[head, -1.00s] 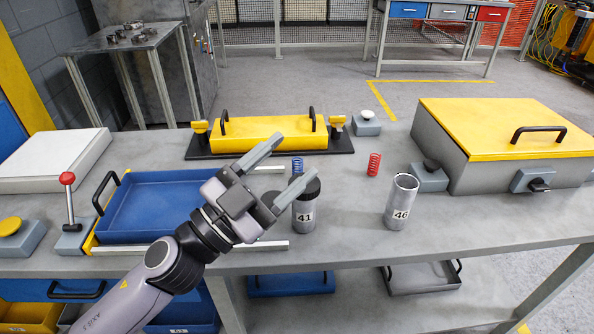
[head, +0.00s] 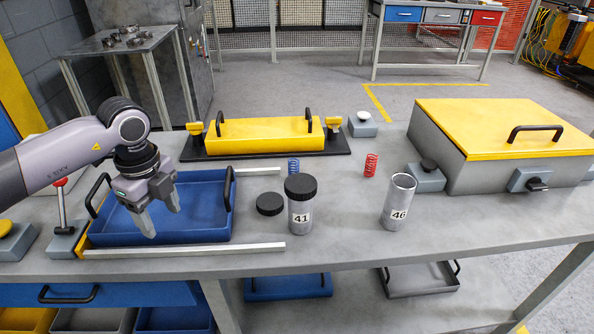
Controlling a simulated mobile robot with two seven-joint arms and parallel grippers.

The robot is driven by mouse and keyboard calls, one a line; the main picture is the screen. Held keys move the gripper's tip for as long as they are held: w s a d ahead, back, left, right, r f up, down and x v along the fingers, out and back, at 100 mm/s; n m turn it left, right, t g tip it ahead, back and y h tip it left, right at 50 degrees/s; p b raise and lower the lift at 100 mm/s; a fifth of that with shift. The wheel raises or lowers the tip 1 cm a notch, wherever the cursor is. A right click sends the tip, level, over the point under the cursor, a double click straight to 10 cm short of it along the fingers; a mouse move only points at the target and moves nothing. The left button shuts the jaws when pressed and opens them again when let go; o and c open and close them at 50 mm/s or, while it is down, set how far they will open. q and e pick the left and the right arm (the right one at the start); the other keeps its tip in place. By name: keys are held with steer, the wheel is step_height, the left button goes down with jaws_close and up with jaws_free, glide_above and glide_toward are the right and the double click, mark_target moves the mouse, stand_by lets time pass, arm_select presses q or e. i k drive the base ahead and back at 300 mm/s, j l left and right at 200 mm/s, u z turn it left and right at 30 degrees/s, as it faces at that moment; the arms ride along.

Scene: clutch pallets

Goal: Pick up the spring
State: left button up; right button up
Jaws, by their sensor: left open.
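A blue spring (head: 293,167) stands on the table behind the capped cylinder marked 41. A red spring (head: 370,165) stands to its right, behind the open cylinder marked 46. My left gripper (head: 163,222) is open and points down over the blue tray at the left. It is empty and well to the left of both springs. My right gripper is not in view.
Cylinder 41 (head: 300,212) wears a black cap, with a loose black cap (head: 270,204) beside it. Cylinder 46 (head: 399,203) stands open. The blue tray (head: 205,183) lies left, the yellow-lidded box (head: 500,130) right. The table's front right is clear.

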mark_target(296, 166)
steer(key=i+z, duration=0.7)
steer(key=k+l, duration=0.05)
steer(key=k, duration=0.05)
